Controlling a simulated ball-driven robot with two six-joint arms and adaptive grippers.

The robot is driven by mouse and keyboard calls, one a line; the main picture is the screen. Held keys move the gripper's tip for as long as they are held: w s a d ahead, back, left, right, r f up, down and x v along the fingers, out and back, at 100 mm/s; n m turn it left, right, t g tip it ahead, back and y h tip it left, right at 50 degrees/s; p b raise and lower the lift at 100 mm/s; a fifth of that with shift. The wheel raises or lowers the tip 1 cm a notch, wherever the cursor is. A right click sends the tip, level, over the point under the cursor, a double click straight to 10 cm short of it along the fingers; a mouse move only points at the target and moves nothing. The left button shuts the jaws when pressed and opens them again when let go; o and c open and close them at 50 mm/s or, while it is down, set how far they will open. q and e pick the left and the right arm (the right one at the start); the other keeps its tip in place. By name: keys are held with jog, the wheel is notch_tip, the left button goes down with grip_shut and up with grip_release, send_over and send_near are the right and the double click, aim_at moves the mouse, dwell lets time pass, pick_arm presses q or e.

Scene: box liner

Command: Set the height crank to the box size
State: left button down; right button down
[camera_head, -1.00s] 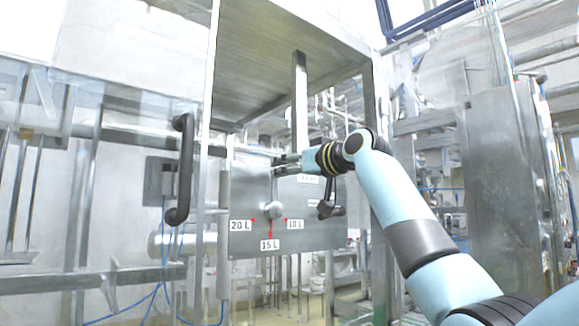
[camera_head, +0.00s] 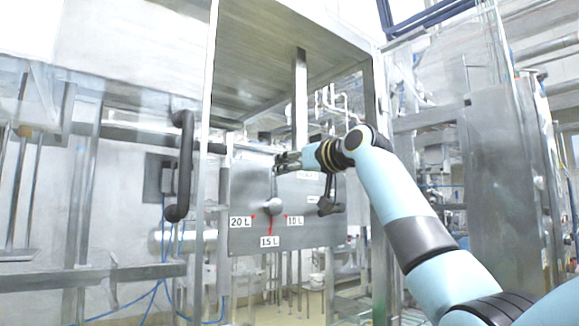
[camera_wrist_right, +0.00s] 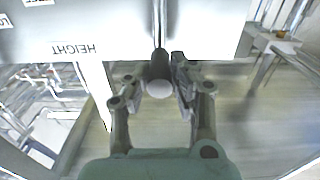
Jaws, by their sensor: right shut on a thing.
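The height crank is on a grey metal panel (camera_head: 245,180). Its round hub (camera_head: 274,207) shows in the head view, and its thin arm (camera_head: 275,185) runs up from it. My right gripper (camera_head: 279,161) is at the upper end of this arm. In the wrist view my right gripper (camera_wrist_right: 160,92) is shut on the crank's dark handle (camera_wrist_right: 159,68), whose rounded pale end (camera_wrist_right: 159,89) shows between the fingers. Labels 20 L (camera_head: 240,221), 15 L (camera_head: 270,241) and 10 L (camera_head: 295,220) surround the hub's lower side. My left gripper is not in view.
A dark vertical grab handle (camera_head: 184,165) stands at left. A metal post (camera_head: 300,100) rises behind the panel. No box is in view.

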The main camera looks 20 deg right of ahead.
jog(key=shift+a, duration=0.1)
jog(key=s+a+f+n+b, duration=0.3)
jog(key=a+f+n+b, duration=0.2)
jog(key=n, duration=0.6)
jog(key=shift+a+f, duration=0.3)
jog(key=shift+a, duration=1.1)
jog(key=c, duration=1.1)
grip_release()
jog(key=v, duration=1.2)
